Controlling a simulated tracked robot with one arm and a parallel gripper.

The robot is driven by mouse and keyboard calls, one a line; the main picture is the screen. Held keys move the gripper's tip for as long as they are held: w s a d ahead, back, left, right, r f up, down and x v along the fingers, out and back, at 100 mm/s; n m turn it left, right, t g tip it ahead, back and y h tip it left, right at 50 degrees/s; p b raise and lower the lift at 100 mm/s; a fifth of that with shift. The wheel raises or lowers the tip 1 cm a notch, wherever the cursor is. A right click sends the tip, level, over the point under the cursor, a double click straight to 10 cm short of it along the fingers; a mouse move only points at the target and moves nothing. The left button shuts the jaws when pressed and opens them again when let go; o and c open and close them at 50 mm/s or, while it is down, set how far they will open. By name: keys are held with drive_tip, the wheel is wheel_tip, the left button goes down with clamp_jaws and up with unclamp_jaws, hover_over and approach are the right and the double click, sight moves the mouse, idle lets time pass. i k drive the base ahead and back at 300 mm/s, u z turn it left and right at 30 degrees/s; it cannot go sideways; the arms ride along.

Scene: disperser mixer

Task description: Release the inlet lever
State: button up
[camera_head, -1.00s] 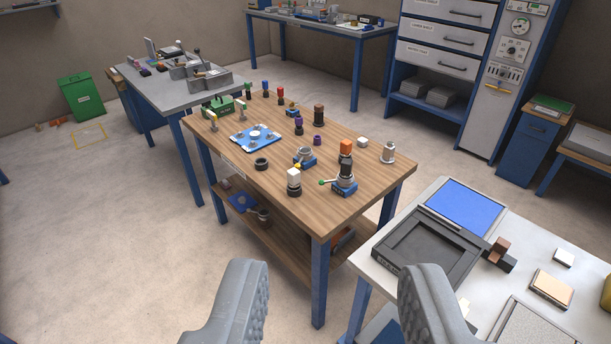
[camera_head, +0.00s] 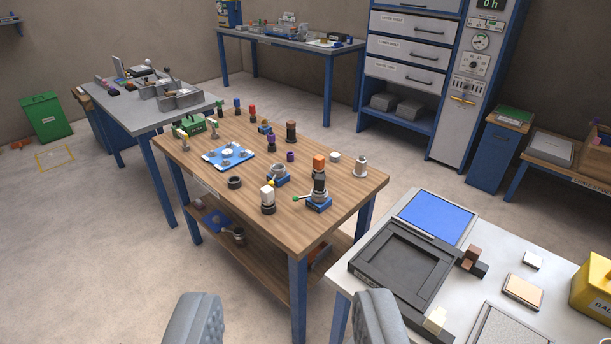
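My gripper (camera_head: 288,305) shows at the bottom edge, its two grey ribbed fingers wide apart with nothing between them. It is in front of the wooden table (camera_head: 245,240) and does not touch it. On the table's near right side, a small blue-based device (camera_head: 319,203) with a dark top has a thin lever with a green knob (camera_head: 296,198) pointing left. Beside it, another blue-based device (camera_head: 278,177) has a yellow knob (camera_head: 271,183). I cannot tell which lever is the inlet lever, or whether it is latched.
Small coloured parts and a blue plate (camera_head: 228,157) stand on the wooden table. A light table (camera_head: 345,282) with a dark tray (camera_head: 405,270) is at the right. A tall panel (camera_head: 478,85) with gauges stands behind. The floor at the left is open.

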sight(295, 197)
drive_tip(key=u, duration=0.05)
drive_tip(key=i, duration=2.1)
drive_tip(key=z, duration=0.05)
